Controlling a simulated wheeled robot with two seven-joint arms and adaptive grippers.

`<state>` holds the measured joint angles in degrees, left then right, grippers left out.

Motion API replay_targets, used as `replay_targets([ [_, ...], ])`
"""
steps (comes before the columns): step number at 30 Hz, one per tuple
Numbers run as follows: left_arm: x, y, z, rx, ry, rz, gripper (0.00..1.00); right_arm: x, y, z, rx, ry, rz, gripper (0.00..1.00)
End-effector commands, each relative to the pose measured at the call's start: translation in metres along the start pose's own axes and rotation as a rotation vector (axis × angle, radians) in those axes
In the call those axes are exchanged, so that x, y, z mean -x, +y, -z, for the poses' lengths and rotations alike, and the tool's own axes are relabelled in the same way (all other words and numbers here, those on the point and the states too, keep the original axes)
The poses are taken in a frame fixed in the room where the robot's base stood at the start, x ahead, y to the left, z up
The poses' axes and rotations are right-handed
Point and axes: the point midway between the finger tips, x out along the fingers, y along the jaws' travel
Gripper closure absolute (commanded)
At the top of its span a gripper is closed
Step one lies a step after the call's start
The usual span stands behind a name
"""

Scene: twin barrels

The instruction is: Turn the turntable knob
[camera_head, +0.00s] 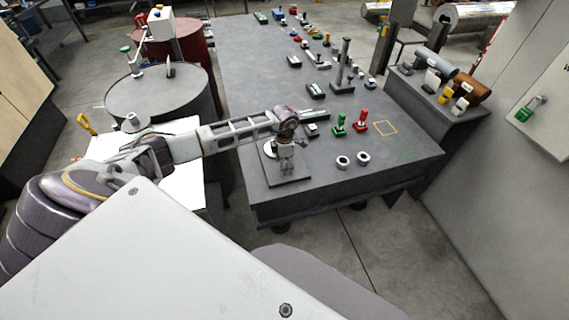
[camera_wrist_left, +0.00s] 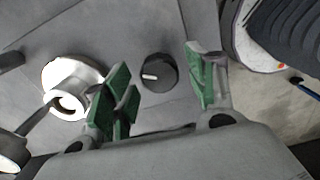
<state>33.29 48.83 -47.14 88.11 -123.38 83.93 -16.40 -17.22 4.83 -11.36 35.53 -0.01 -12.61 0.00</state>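The black round knob (camera_wrist_left: 159,72) with a white pointer line sits on a grey plate in the left wrist view. Beside it, to the left, is a white round piece with a raised hub (camera_wrist_left: 72,82), seemingly the turntable; its white edge (camera_head: 268,149) also shows in the head view. My left gripper (camera_wrist_left: 157,66) is open, its green-padded fingers on either side of the knob in the picture. I cannot tell whether they touch it. In the head view my left gripper (camera_head: 286,165) points down over the dark plate (camera_head: 300,178) and hides the knob. My right gripper is not in view.
Green (camera_head: 340,124) and red (camera_head: 361,121) fixtures and two light rings (camera_head: 343,162) stand on the grey table (camera_head: 400,165) to the right. A post (camera_head: 343,65) rises farther back. Two barrels, one grey (camera_head: 160,97) and one red (camera_head: 190,40), stand at left.

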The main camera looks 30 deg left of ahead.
Motion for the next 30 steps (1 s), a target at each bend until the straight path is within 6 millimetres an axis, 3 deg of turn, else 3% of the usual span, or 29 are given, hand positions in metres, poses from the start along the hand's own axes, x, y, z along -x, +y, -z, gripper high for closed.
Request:
replay_targets([
  [1,0.0001,0.0,-0.0001,0.0,0.0,0.0,0.53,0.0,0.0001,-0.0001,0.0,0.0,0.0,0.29],
  [9,0.0002,0.0,-0.0001,0.0,0.0,0.0,0.87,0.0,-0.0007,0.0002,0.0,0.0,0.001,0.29],
  [20,0.0002,0.0,-0.0001,0.032,0.0,0.0,0.87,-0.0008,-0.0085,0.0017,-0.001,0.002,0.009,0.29],
  [30,-0.0002,-0.0004,-0.0001,0.182,0.0,0.0,0.87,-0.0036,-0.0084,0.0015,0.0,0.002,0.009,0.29],
])
